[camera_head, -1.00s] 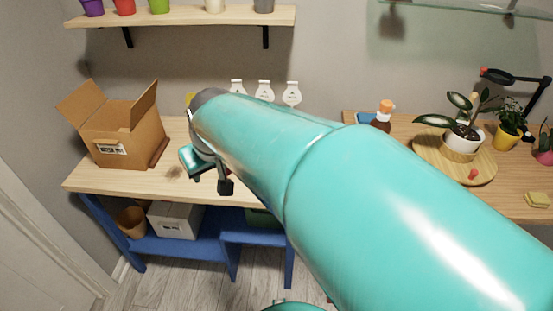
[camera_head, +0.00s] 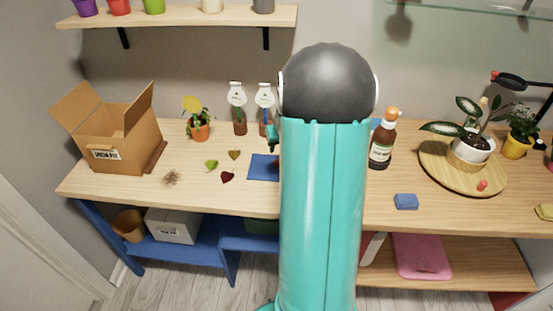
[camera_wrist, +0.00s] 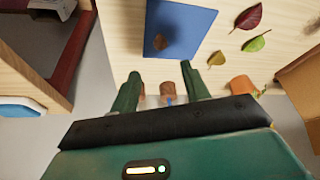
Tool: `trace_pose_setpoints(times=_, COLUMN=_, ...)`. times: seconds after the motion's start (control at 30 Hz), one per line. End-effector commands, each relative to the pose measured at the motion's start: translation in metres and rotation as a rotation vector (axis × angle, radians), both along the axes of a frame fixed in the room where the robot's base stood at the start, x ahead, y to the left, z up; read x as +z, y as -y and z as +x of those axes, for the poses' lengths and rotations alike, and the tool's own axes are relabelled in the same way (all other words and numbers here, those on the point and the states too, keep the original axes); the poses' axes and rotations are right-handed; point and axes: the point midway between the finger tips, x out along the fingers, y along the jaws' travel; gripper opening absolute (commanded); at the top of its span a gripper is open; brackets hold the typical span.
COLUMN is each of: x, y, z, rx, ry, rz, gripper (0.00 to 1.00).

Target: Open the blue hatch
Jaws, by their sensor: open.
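A flat blue square panel (camera_head: 264,168) lies on the wooden table and is partly covered by my arm. It also shows in the wrist view (camera_wrist: 192,30), with a small brown spot or object (camera_wrist: 160,42) on it. I cannot tell for sure that this is the hatch. My gripper (camera_wrist: 160,80) is open, its two green fingers apart and pointing toward the blue panel without touching it. A brown cylindrical thing shows between the fingers, unclear whether in reach. In the head view the gripper is mostly hidden behind my arm.
Loose leaves (camera_head: 227,177) lie left of the panel. A flower pot (camera_head: 199,131), white-tagged bottles (camera_head: 239,120) and an open cardboard box (camera_head: 118,140) stand further left. A brown bottle (camera_head: 382,145), a blue sponge (camera_head: 405,201) and a round plant tray (camera_head: 437,168) are right.

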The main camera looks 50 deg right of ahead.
Motion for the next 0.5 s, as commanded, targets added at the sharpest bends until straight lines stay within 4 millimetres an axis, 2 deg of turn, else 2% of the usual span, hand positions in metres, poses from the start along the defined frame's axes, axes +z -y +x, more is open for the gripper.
trace_pose_setpoints(times=0.3, x=-0.061, y=0.011, z=0.023, rx=0.003, ry=-0.003, rz=0.004, gripper=0.46)
trace_pose_setpoints(times=0.5, x=-0.09, y=0.019, z=0.035, rx=0.004, ry=-0.001, rz=0.002, gripper=0.46)
